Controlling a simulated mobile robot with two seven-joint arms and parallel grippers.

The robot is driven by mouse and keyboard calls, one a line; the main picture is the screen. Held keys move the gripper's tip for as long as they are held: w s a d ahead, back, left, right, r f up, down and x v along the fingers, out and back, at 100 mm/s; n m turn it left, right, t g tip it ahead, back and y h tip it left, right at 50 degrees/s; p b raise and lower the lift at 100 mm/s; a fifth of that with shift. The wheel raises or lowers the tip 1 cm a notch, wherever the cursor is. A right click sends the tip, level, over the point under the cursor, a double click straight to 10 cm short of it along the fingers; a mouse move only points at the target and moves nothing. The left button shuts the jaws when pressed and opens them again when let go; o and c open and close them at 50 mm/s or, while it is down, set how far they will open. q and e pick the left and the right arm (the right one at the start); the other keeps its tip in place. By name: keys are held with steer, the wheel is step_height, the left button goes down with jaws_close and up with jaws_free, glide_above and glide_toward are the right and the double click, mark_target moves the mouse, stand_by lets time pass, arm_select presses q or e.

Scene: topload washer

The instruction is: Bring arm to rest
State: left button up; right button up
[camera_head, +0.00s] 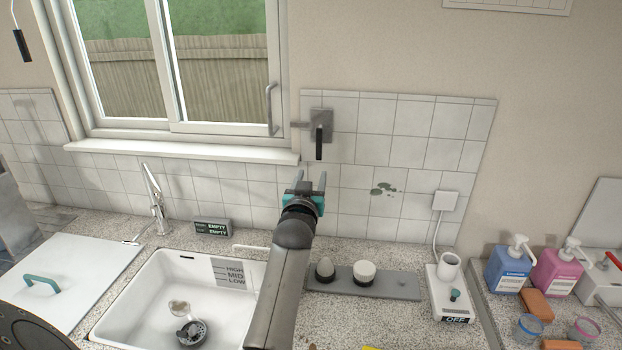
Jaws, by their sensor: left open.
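My left arm (281,270) reaches up from the bottom middle of the view, over the grey counter between the sink and a grey tray. My left gripper (310,182) has dark fingers and a teal part at its base. Its two fingers point up and stand apart, with nothing between them. The gripper appears in front of the white tiled wall, below a black-handled wall fixture (319,140). I cannot tell how far it is from the wall. My right gripper does not show.
A white sink (130,305) with a tap (156,205) is on the left, beside a white board (75,265) with a teal handle. A grey tray (385,286) holds two small knobs. A switched-off device (452,290) and blue (508,270) and pink (556,272) pump bottles stand right.

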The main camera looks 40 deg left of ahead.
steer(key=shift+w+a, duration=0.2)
